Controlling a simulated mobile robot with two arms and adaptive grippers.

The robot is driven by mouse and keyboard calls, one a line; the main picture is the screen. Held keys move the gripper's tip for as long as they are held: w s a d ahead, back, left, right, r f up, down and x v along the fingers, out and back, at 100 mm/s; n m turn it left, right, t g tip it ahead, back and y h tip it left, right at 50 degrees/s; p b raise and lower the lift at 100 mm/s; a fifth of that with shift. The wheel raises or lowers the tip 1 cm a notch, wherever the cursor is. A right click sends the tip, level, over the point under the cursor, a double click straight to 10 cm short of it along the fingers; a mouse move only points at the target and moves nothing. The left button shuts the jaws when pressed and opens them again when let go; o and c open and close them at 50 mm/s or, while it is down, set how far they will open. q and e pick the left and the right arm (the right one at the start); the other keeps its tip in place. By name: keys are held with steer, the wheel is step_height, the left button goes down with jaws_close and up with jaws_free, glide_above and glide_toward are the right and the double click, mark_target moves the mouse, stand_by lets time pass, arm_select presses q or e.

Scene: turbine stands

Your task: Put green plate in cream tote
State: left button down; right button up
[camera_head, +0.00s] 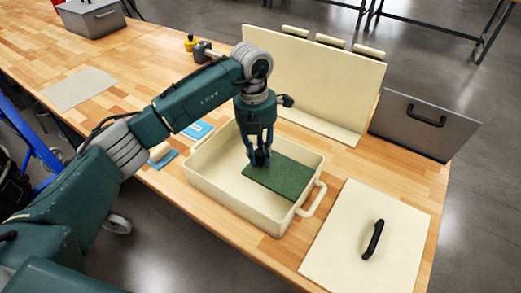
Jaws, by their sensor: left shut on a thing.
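The cream tote (226,197) stands open on the wooden table, with a handle at its right end. The green plate (284,180) is a flat dark green rectangle inside the tote's outline, toward its right side. My left gripper (261,160) points down over the tote and is shut on the plate's left edge. The plate looks roughly flat; I cannot tell whether it touches the tote's floor. My right gripper is not in view.
A cream lid with black handle (335,236) lies right of the tote. A cream upright panel (315,83) and a grey panel (408,129) stand behind. Blue items (197,133) lie left of the tote. A grey box (92,19) stands far left.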

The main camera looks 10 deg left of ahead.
mark_target(259, 169)
arm_select(q)
steer(key=shift+f, duration=0.45)
steer(key=shift+f+b, duration=0.35)
steer(key=shift+f, duration=0.05)
steer(key=f, duration=0.1)
steer(key=f+b, duration=0.1)
steer(key=f, duration=0.1)
steer(key=f+b, duration=0.1)
steer(key=shift+s+a+f, duration=0.1)
steer(key=shift+s+f, duration=0.1)
steer(key=shift+s, duration=0.05)
steer(key=shift+w+f+b, duration=0.35)
steer(key=shift+f+b, duration=0.55)
steer(key=shift+f, duration=0.25)
steer(key=shift+s, duration=0.2)
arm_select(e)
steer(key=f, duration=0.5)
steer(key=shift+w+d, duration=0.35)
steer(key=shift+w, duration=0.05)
